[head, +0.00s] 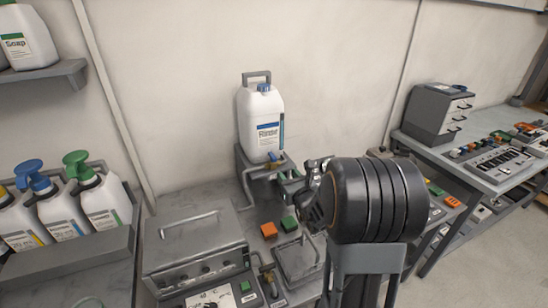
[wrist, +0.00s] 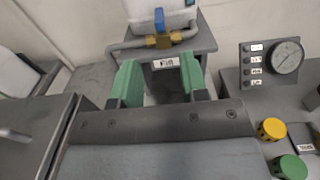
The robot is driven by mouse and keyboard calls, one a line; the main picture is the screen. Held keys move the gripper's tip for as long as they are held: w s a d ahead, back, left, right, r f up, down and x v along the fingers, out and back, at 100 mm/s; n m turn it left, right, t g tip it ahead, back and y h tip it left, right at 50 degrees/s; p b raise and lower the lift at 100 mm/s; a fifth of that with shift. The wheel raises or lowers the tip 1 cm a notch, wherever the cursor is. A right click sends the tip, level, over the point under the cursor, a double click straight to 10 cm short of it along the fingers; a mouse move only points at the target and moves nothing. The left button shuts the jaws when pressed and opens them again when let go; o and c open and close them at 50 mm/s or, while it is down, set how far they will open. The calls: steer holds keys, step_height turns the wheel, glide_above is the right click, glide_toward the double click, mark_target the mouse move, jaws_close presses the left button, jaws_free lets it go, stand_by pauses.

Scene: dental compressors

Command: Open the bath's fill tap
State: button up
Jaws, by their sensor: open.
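The fill tap shows in the wrist view as a brass body (wrist: 160,41) on a grey pipe, with a blue handle (wrist: 159,19) pointing up in the picture, across the pipe. A "Fill" label (wrist: 166,62) sits just below it. In the head view the tap (head: 273,157) is small, under the white Rinse jug (head: 261,125). My gripper (wrist: 160,82) is open and empty, its green fingers apart on either side of the label, short of the tap and not touching it. In the head view my gripper (head: 300,192) is partly hidden by my arm. I cannot tell which lidded box is the bath.
A grey lidded box with a bar handle (head: 190,226) stands at front left; a smaller lidded box (head: 299,258) is right of it. A pressure gauge (wrist: 287,57) and yellow (wrist: 270,130) and green (wrist: 289,167) knobs lie to the right. Soap bottles stand on the left.

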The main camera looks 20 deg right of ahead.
mark_target(276, 160)
steer(key=w+p, duration=0.2)
steer(key=w, duration=1)
steer(key=shift+w, duration=0.1)
jaws_close()
